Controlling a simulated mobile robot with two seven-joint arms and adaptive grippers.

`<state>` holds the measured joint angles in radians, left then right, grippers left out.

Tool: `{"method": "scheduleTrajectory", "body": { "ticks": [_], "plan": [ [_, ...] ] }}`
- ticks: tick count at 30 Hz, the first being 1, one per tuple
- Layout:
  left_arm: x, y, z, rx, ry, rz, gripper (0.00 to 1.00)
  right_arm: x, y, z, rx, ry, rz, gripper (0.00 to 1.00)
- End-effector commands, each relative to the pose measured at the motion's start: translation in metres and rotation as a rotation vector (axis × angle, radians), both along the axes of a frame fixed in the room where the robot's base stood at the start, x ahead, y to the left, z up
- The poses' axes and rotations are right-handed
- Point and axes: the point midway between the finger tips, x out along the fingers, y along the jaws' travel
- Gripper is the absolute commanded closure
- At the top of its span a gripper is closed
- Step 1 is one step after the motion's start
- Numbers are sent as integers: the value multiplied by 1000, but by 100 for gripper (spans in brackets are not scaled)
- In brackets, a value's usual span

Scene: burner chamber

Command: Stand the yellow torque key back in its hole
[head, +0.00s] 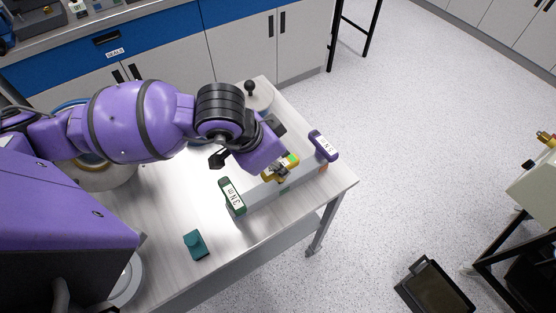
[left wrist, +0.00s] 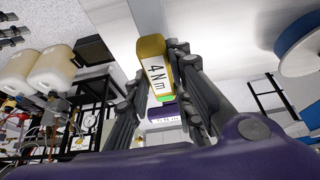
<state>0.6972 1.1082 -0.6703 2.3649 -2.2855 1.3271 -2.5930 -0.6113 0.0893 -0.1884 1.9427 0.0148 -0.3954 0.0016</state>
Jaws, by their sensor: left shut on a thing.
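The yellow torque key (head: 281,172) is labelled 4 Nm in the left wrist view (left wrist: 155,68). My left gripper (left wrist: 160,52) is shut on it, with one finger on each side. In the head view the left gripper (head: 274,164) hangs over the pale key rack (head: 263,198), and the yellow key is between the green key (head: 231,196) and the purple key (head: 323,146). The arm and gripper hide part of the key and rack. I cannot tell whether the key's lower end is in its hole. My right gripper is not in view.
The rack stands on a pale table (head: 225,255) near its right edge. A teal object (head: 196,244) lies at the front. A black-knobbed item (head: 250,90) stands at the back corner. Blue and grey cabinets (head: 240,50) line the back, and open floor lies to the right.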

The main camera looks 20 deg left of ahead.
Motion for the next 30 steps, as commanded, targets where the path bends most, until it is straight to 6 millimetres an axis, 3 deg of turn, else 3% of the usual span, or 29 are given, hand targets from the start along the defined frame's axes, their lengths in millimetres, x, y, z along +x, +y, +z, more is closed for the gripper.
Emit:
{"method": "scheduleTrajectory", "body": {
  "ticks": [8,9,13,23,30],
  "plan": [
    [0,0,-7,-1,0,-1,100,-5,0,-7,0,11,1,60],
    [0,0,-5,-1,-2,-1,74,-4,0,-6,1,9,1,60],
    [0,0,-5,-1,-2,-1,57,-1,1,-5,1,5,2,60],
    [-1,1,-4,0,0,-1,57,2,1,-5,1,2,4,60],
    [-10,10,28,3,-5,-1,57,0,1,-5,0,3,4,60]
  ]
}}
